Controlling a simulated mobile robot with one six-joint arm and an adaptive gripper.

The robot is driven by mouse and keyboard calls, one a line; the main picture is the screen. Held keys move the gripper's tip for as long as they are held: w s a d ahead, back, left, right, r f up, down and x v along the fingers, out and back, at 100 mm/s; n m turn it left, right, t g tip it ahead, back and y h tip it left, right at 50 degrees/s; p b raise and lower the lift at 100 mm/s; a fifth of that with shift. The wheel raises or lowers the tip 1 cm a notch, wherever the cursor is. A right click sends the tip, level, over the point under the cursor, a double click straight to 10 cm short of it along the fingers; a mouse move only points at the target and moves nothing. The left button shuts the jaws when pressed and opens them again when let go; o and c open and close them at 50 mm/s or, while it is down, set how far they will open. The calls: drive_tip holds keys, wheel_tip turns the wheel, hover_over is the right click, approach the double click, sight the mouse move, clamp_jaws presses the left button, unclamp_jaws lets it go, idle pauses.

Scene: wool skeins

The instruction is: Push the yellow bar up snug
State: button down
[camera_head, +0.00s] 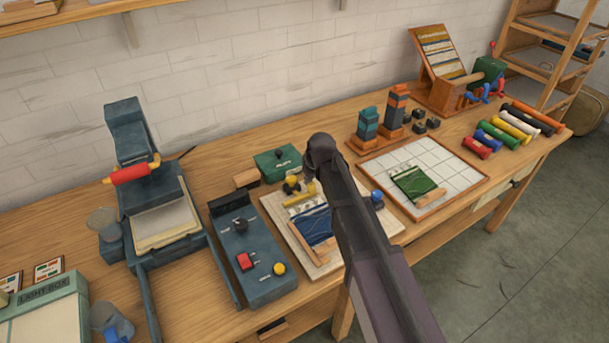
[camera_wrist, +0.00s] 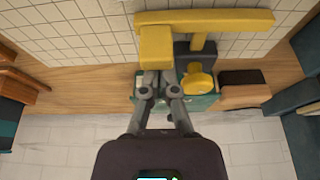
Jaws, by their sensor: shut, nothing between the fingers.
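The yellow bar (camera_head: 298,198) lies on a pale board (camera_head: 272,208) beside a blue striped piece (camera_head: 314,226) in the head view. In the wrist view the yellow bar (camera_wrist: 225,19) runs across the top, over a white tiled grid. A yellow block (camera_wrist: 156,47) stands at its left end. My gripper (camera_wrist: 160,78) is shut and empty, with its fingertips close to that block; I cannot tell whether they touch. A round yellow knob (camera_wrist: 198,82) is just right of the fingers. In the head view my arm hides the gripper and part of the board.
A green box (camera_head: 278,163) and a small brown block (camera_head: 246,178) are behind the board. A dark control panel (camera_head: 240,270) stands left of it. A gridded board (camera_head: 440,160) with a green piece (camera_head: 415,184) lies to the right. The wall closes off the back.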

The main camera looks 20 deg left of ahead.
drive_tip(key=s+d, duration=0.3)
drive_tip(key=shift+s+d, duration=0.15)
drive_tip(key=shift+d, duration=0.25)
drive_tip(key=shift+a, duration=0.1)
drive_tip(key=shift+w+a, duration=0.3)
drive_tip(key=shift+w, duration=0.1)
drive_tip(key=shift+w+a, duration=1)
drive_tip(key=shift+a, duration=0.1)
drive_tip(key=p+v, duration=0.2)
drive_tip(key=shift+s+r, duration=0.2)
drive_tip(key=shift+r, duration=0.1)
drive_tip(key=p+v, duration=0.7)
drive_tip(key=shift+d+r, duration=0.1)
drive_tip(key=shift+r, duration=0.05)
